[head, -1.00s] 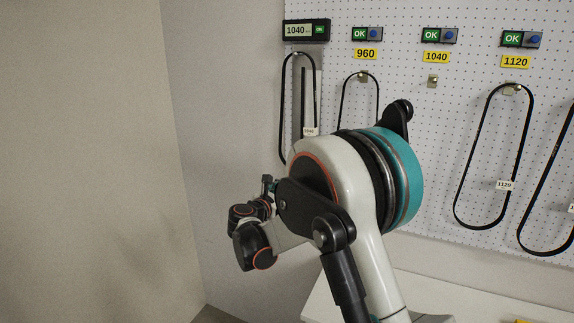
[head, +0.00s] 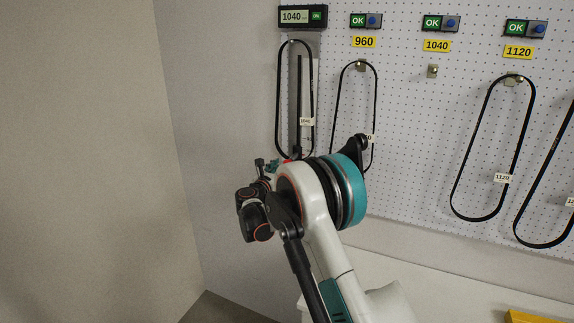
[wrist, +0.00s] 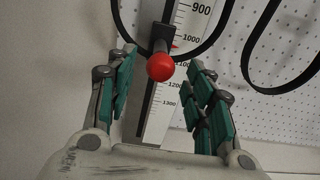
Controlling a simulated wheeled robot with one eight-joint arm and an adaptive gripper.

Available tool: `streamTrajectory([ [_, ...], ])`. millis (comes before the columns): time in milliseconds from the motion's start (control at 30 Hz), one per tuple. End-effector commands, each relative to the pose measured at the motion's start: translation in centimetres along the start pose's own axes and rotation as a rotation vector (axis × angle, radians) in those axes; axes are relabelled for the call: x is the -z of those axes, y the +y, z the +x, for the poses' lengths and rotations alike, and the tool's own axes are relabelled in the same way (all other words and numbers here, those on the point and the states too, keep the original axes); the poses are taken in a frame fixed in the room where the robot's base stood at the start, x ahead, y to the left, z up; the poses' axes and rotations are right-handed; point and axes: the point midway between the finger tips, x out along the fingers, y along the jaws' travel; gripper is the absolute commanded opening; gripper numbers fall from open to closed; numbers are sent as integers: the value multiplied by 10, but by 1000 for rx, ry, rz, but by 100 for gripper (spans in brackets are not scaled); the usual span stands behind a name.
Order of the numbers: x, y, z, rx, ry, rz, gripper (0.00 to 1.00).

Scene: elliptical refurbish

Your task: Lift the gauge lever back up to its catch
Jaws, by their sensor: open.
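The gauge lever's red ball knob (wrist: 160,67) is in the middle of the wrist view, on a dark arm at the gauge's slotted scale strip (wrist: 156,122). A red pointer beside it sits just below the 1000 mark. My gripper (wrist: 161,60) is open, with one green-padded finger on each side of the knob and a gap on both sides. In the head view my gripper (head: 267,168) is at the foot of the gauge strip (head: 307,85). A black belt (head: 279,95), tagged 1040, hangs at the gauge. The catch cannot be made out.
A display (head: 303,17) above the gauge reads 1040 and OK. Belts hang on the pegboard to the right, at the 960 (head: 375,100) and 1120 (head: 530,125) labels. The 1040 hook (head: 432,71) is bare. A white bench (head: 440,290) lies below; the left wall is plain.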

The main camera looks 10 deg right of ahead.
Motion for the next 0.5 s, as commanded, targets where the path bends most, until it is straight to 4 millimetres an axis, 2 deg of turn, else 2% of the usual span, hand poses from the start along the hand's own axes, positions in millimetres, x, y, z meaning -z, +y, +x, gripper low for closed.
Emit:
streamTrajectory([
  [33, 0, -1, 10, 2, 0, 0, 48],
  [200, 0, 0, 29, 1, 0, 0, 48],
  [500, 0, 0, 37, 0, 0, 1, 48],
])
